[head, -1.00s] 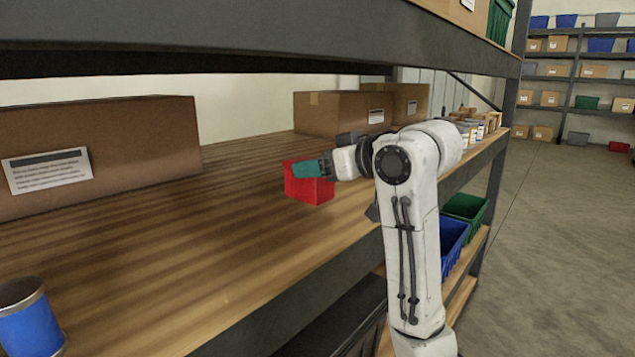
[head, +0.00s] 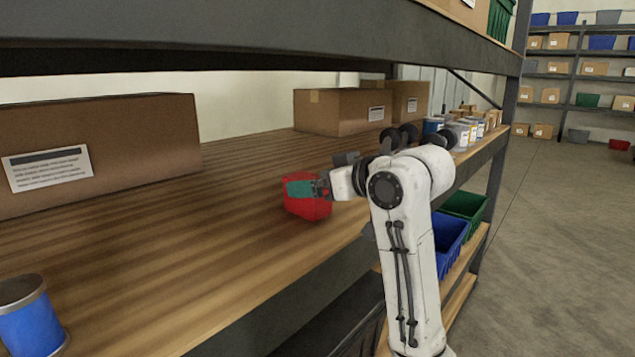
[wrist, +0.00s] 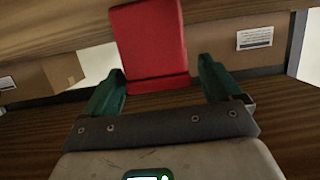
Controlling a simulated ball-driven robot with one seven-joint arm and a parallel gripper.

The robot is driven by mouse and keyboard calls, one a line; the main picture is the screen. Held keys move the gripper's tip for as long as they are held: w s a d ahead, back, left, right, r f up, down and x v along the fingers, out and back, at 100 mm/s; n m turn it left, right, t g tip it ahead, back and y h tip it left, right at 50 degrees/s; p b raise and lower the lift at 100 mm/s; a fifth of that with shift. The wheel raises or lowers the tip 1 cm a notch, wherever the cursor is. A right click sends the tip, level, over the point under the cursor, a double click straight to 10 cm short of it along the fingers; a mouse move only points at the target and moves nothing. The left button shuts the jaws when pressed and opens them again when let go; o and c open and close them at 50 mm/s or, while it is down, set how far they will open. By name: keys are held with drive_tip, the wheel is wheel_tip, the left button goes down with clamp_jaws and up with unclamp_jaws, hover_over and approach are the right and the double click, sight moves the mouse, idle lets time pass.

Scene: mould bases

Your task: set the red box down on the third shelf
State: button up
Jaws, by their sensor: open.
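The red box (head: 312,209) is at the wooden shelf deck (head: 215,245), near its front edge, and looks slightly turned or tilted. It seems to rest on the boards, though its underside is hard to see. My gripper (head: 302,188) is at the box, with one teal finger across its near side in the head view. In the wrist view my gripper (wrist: 158,72) is open, its two teal fingers on either side of the red box (wrist: 150,42) with a visible gap at each side.
A large labelled cardboard box (head: 120,135) stands on the left of the shelf, and another cardboard box (head: 335,112) stands behind. A blue can (head: 30,320) is at the near left. Several cans and small boxes line the right end. A dark beam (head: 250,35) crosses above.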

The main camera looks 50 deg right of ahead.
drive_tip(key=shift+s+r, duration=0.1)
drive_tip(key=v, duration=1.1)
drive_tip(key=shift+s+b, duration=0.4)
drive_tip(key=shift+b, duration=0.05)
drive_tip(key=shift+r, duration=0.15)
